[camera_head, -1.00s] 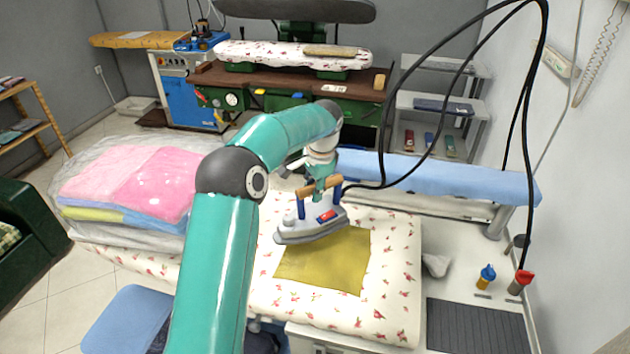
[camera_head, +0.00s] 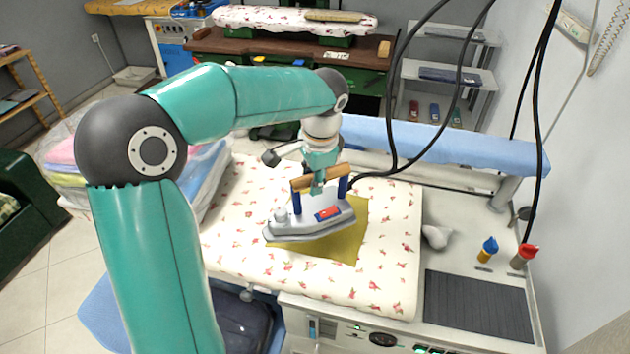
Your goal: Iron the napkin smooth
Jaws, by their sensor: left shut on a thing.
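The yellow-olive napkin (camera_head: 345,246) lies flat on the floral padded ironing board (camera_head: 385,275). The grey iron (camera_head: 312,222), with a wooden handle and blue posts, is over the napkin and hides much of its upper and left part. Its soleplate looks to be on or just above the cloth; I cannot tell which. My left gripper (camera_head: 317,184) comes down from above and is shut on the iron's wooden handle (camera_head: 330,176). My right gripper is not in view.
Black cables (camera_head: 395,120) hang on the right and run down to the iron. A blue padded arm (camera_head: 440,148) spans the back of the board. A crumpled grey-white cloth (camera_head: 437,236), blue-topped bottle (camera_head: 487,249), red-topped bottle (camera_head: 523,256) and dark ribbed mat (camera_head: 478,305) lie to the right.

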